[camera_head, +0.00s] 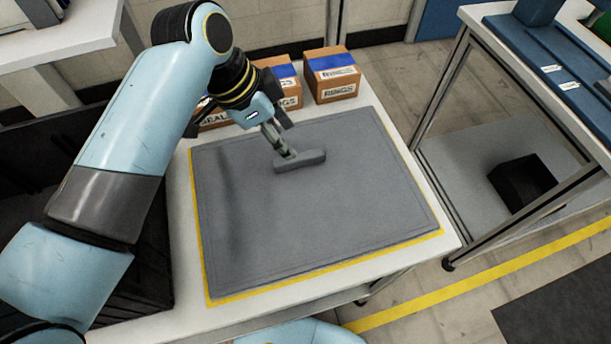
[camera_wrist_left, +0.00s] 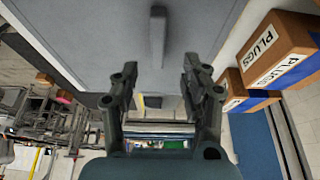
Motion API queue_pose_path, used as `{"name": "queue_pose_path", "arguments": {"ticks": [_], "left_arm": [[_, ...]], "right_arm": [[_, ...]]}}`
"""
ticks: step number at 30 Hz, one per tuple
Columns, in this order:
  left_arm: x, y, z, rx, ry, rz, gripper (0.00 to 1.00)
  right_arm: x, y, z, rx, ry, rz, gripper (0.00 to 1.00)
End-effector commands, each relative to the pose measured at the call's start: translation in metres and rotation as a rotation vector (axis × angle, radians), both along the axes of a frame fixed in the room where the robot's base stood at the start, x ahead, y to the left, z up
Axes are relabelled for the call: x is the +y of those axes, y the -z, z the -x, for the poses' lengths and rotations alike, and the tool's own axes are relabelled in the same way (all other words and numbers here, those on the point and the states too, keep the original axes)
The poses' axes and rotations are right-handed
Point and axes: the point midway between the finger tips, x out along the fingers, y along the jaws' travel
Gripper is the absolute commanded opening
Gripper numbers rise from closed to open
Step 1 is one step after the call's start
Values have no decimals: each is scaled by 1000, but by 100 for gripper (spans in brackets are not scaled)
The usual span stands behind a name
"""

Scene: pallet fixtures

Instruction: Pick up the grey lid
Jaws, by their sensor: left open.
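The grey lid (camera_head: 320,215) is a wide flat panel lying on the white table, with a short grey bar handle (camera_head: 302,162) raised near its far side. The lid also fills the upper part of the left wrist view (camera_wrist_left: 95,40), where its handle (camera_wrist_left: 157,35) points toward the gap between my fingers. My left gripper (camera_head: 284,152) is over the far part of the lid, close to the handle's left end. Its fingers (camera_wrist_left: 160,72) are open with nothing between them. In the head view I cannot tell whether they touch the handle. My right gripper is not in view.
Cardboard boxes (camera_head: 333,76) stand along the table's far edge, partly behind my left arm. A yellow border (camera_head: 203,240) surrounds the lid on the table (camera_head: 184,225). A dark crate (camera_head: 150,265) is at the left. A metal-framed bench (camera_head: 437,92) stands to the right, across a gap.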

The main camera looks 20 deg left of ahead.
Motion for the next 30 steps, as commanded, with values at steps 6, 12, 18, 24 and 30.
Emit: {"name": "queue_pose_path", "arguments": {"ticks": [6, 12, 18, 24, 30], "left_arm": [[-7, 18, -3, 2, 1, 0, 46], [-18, 47, -7, 0, 1, 0, 46], [-22, 60, -10, -1, 1, -1, 46], [-22, 60, -10, -1, 1, -1, 46], [-22, 60, -10, -1, 0, -1, 46]], "right_arm": [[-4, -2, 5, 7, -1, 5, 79], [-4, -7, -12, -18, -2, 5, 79], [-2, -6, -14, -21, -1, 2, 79], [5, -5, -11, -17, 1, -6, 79], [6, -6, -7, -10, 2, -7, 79]]}}
